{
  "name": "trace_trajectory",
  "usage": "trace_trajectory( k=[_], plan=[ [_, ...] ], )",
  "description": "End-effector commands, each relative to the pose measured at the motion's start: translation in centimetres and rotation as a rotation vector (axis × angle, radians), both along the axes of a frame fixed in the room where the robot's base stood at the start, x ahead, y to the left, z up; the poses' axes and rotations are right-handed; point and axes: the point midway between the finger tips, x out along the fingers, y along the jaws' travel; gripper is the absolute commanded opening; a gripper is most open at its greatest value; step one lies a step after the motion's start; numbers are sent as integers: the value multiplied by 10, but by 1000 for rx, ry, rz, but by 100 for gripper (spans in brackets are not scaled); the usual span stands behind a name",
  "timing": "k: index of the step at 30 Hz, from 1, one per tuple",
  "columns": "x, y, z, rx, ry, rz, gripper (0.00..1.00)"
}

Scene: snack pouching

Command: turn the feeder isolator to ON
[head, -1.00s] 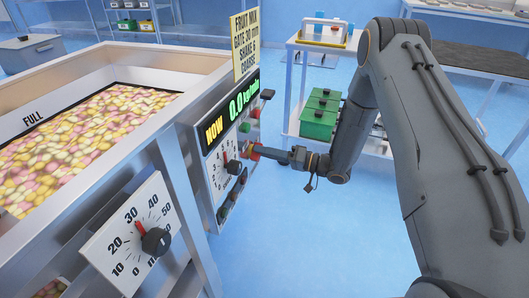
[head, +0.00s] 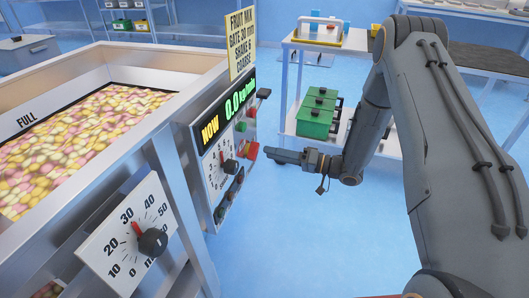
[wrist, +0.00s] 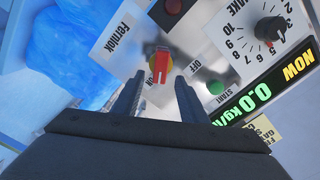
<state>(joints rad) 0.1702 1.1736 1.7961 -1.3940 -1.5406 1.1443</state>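The feeder isolator is a red handle on a yellow disc (wrist: 160,66), on a pale plate in the wrist view. Its handle lies roughly up-and-down in that picture. In the head view the isolator's red part (head: 252,150) is at the right edge of the feeder panel. My gripper (wrist: 157,88) is open, with one finger on each side of the handle in the wrist view and nothing held. In the head view my gripper (head: 269,156) is just right of the panel, apparently clear of the handle.
A green button (wrist: 215,87), a dark red button (wrist: 173,6) and a dial (wrist: 270,29) are close by. The display (head: 225,117) reads 0.0. The candy hopper (head: 60,100) is left. A trolley with green boxes (head: 316,115) stands behind; blue floor is free below.

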Motion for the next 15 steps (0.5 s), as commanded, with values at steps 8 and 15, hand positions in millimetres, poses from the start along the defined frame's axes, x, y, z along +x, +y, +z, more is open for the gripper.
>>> trace_trajectory(
  k=[8,15],
  plan=[
    [-10,-28,0,0,1,-1,39],
    [-11,-29,0,0,1,0,39]
  ],
)
